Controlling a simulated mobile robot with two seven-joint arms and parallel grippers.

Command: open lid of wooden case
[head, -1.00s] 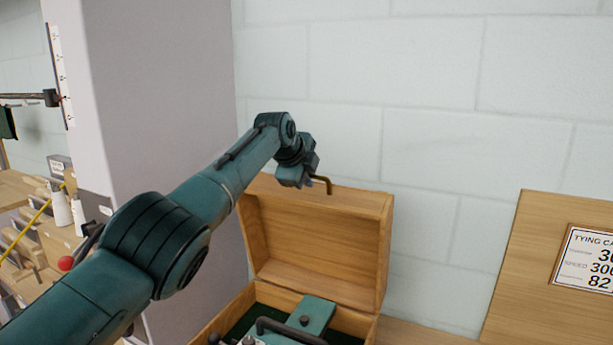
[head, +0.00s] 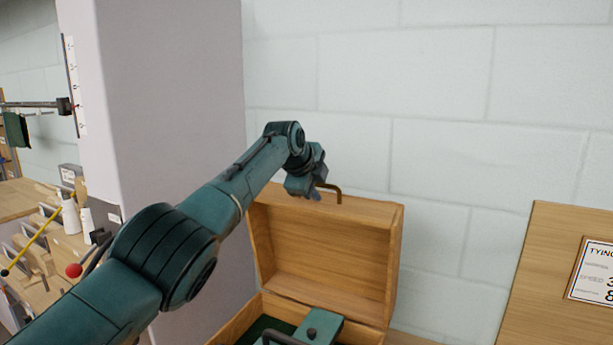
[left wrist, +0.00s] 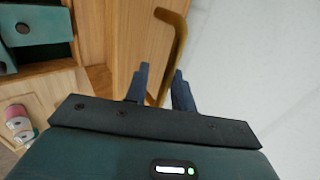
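The wooden case (head: 238,322) stands low in the head view, its lid (head: 325,255) raised and upright, with the inner face showing. A brass handle (head: 338,190) sticks up at the lid's top edge; it also shows in the left wrist view (left wrist: 177,35). My left gripper (head: 317,191) is at this handle. In the left wrist view the left gripper's two fingers (left wrist: 161,85) stand apart, with the handle's bar passing between them, nearer the right finger. Contact with the bar is unclear. My right gripper is not in view.
A green block (head: 322,330) and a dark bar handle lie inside the case. A pale block wall (head: 450,80) is behind it. A wooden board (head: 545,270) with a printed card stands at right, and a grey pillar (head: 170,100) at left.

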